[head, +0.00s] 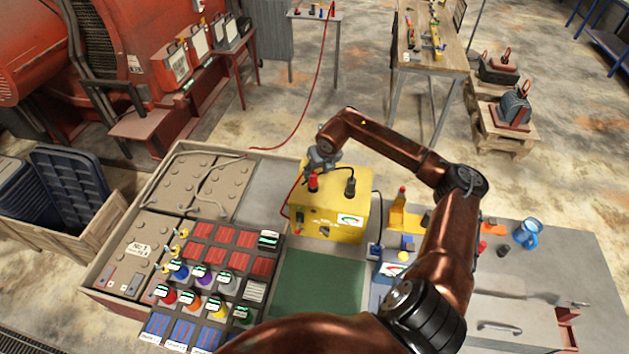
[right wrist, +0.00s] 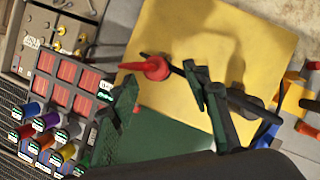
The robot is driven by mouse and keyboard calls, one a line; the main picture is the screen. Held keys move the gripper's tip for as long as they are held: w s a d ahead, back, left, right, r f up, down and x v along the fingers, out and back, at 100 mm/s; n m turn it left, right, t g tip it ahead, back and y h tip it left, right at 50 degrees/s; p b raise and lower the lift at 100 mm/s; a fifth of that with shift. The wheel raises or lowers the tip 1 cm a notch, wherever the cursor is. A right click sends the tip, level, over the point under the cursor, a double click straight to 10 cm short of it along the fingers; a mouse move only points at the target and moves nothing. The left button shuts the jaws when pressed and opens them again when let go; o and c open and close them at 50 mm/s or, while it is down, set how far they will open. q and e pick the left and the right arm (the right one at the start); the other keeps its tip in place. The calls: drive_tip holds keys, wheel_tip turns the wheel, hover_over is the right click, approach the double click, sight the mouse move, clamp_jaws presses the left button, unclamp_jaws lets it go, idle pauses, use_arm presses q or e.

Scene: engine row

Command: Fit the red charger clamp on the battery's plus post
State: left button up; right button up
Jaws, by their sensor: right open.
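The red charger clamp (head: 313,183) stands on top of the yellow charger box (head: 300,210), left of a black clamp (head: 350,187). My right gripper (head: 318,166) is just above the red clamp, pointing down. In the right wrist view my right gripper (right wrist: 162,78) is open, and the red clamp (right wrist: 152,68) shows near the gap between its fingertips, not gripped. Beige batteries lie in the tray at left, one labelled No 1 (head: 137,247); I cannot tell which post is plus. My left gripper is not in view.
A rack of red and coloured pieces (head: 225,250) lies between batteries and charger. A green mat (head: 318,285) in front of the charger is clear. Grey hoses (head: 200,200) cross the batteries.

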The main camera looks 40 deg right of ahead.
sight(313, 174)
drive_tip(key=p+x, duration=0.1)
drive_tip(key=x, duration=0.1)
drive_tip(key=p+x, duration=0.1)
drive_tip(key=x, duration=0.1)
drive_tip(key=shift+w+a, duration=0.2)
drive_tip(key=shift+w, duration=0.1)
drive_tip(key=shift+w+f+p, duration=0.15)
drive_tip(key=shift+f+p, duration=0.15)
drive_tip(key=shift+f, duration=0.1)
drive_tip(key=shift+c, duration=0.2)
clamp_jaws()
drive_tip(key=shift+r, duration=0.1)
